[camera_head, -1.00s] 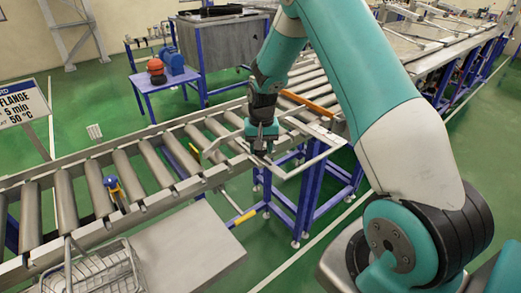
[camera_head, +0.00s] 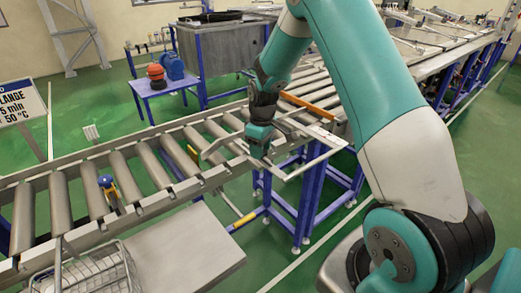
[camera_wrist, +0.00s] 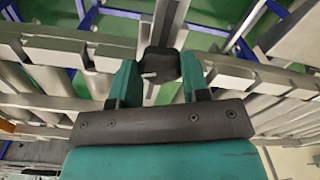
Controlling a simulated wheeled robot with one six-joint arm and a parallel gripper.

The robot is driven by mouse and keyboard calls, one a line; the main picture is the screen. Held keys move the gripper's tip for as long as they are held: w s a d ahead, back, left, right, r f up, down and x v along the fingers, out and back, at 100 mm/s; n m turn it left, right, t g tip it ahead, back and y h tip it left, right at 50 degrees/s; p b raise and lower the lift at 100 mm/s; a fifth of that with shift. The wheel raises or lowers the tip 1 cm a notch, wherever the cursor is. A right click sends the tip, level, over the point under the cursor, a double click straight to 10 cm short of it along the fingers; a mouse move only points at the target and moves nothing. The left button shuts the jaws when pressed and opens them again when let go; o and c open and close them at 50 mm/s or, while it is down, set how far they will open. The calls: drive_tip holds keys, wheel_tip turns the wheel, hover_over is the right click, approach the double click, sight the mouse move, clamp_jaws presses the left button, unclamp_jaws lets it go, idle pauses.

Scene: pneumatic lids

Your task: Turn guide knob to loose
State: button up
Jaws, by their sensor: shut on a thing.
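The guide knob (camera_wrist: 163,66) is a dark, block-like knob at the conveyor's side rail in the wrist view, with a small light mark on its near edge. My gripper (camera_wrist: 158,74) has one teal finger on each side of it and is shut on it. In the head view my gripper (camera_head: 258,154) points down at the near side of the roller conveyor, beside a pale bar frame, and the knob is hidden there. I cannot read any loose or tight marking on the knob.
The roller conveyor (camera_head: 147,165) runs diagonally across the head view. A flat grey plate (camera_head: 190,250) and a wire basket (camera_head: 95,275) lie in front of it. An orange bar (camera_head: 307,106) lies beyond my gripper. Green floor is open at the back left.

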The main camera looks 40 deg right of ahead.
drive_tip(key=n, duration=0.4)
drive_tip(key=shift+w+n+b, duration=0.1)
drive_tip(key=shift+n+b, duration=0.2)
drive_tip(key=shift+b, duration=0.1)
drive_tip(key=shift+n, duration=1.5)
drive_tip(key=shift+r, duration=0.1)
drive_tip(key=o, duration=0.9)
drive_tip(key=shift+a, duration=0.1)
drive_tip(key=r+b, duration=0.1)
drive_tip(key=r, duration=0.4)
drive_tip(key=r+b, duration=0.1)
drive_tip(key=r, duration=0.5)
drive_tip(key=d+r+b, duration=0.1)
drive_tip(key=r, duration=0.5)
drive_tip(key=shift+r, duration=0.15)
